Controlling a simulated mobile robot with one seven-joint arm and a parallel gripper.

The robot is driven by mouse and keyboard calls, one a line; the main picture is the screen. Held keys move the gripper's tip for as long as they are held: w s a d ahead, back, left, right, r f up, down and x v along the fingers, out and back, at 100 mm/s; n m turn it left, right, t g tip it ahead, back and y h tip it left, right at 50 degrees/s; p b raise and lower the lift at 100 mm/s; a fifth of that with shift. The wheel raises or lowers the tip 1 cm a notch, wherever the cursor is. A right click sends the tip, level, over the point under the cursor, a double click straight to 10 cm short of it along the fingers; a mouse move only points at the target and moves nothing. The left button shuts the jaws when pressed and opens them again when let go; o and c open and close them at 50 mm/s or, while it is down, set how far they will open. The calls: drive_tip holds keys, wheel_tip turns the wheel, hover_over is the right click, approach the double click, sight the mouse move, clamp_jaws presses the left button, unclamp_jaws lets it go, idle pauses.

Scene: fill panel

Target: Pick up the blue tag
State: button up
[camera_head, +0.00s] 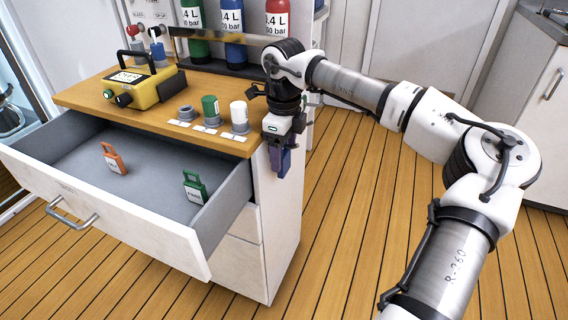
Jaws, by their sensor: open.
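I cannot make out a blue tag clearly in the head view. The open drawer (70,160) holds an orange tag (114,158) at its left and a green tag (194,187) nearer its right side, both standing upright on the grey floor. My gripper (281,168) hangs pointing down beside the right end of the wooden counter, right of the drawer. Its fingers look dark blue-violet, are open, and are seen nearly edge-on. I see nothing clearly held between them.
The counter (90,97) bears a yellow case (138,88), a green-capped fitting (210,108), a white-capped fitting (239,113) and an uncapped grey fitting (186,113). Green, blue and red cylinders (234,30) stand behind. The plank floor (340,220) at right is clear.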

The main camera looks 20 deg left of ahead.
drive_tip(key=shift+f, duration=0.15)
drive_tip(key=c, duration=1.1)
drive_tip(key=shift+o, duration=0.2)
